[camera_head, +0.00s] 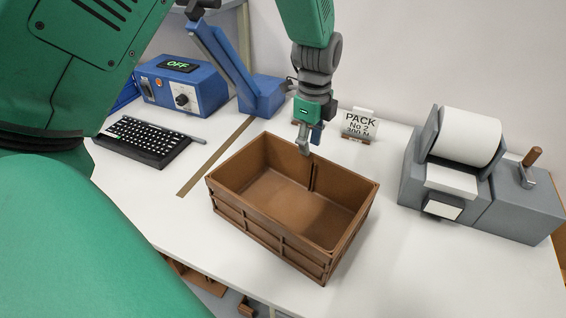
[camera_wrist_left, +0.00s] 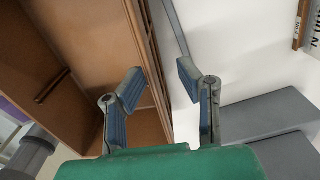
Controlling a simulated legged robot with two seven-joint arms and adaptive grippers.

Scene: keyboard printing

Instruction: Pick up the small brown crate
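The small brown crate (camera_head: 270,218) stands upright and empty on the white table in the head view. Its inside and rim also show in the left wrist view (camera_wrist_left: 80,45). My left gripper (camera_head: 309,141) points down at the crate's far wall. In the left wrist view, the left gripper (camera_wrist_left: 159,82) has its two fingers apart. One finger is over the inside of the crate and the other is outside, with the wall's rim between them. I cannot tell whether either finger touches the wall. My right gripper is not in view.
A "PACK No 2" sign (camera_head: 361,125) stands just behind the crate. A grey printer with a paper roll (camera_head: 467,137) is to the right. A black keyboard (camera_head: 152,137) and a blue control box (camera_head: 181,88) are at left. The table (camera_head: 420,255) is clear at front right.

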